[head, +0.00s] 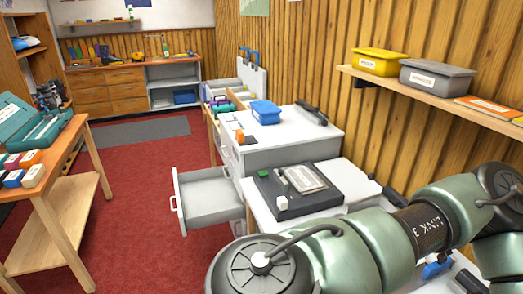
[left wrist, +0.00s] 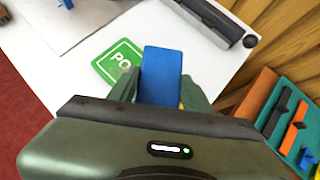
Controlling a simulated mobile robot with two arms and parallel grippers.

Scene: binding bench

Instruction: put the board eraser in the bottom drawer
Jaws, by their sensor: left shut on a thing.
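In the left wrist view, my left gripper (left wrist: 160,100) is shut on a blue block (left wrist: 161,70), which looks like the board eraser. The block stands out between the two green fingers, over a white top beside a green printed card (left wrist: 118,62). I cannot tell whether it touches the top. In the head view, a low drawer (head: 210,198) of the white cabinet (head: 290,150) is pulled out to the left and looks empty. It appears to be the bottom drawer. A green arm crosses the lower right of the head view; neither gripper shows there.
A dark board (head: 318,200) with a printed sheet and small blocks lies on the nearer white top. In the wrist view, a dark grey bar (left wrist: 213,20) and an orange-edged tool tray (left wrist: 262,95) are close. Red floor left of the drawer is clear.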

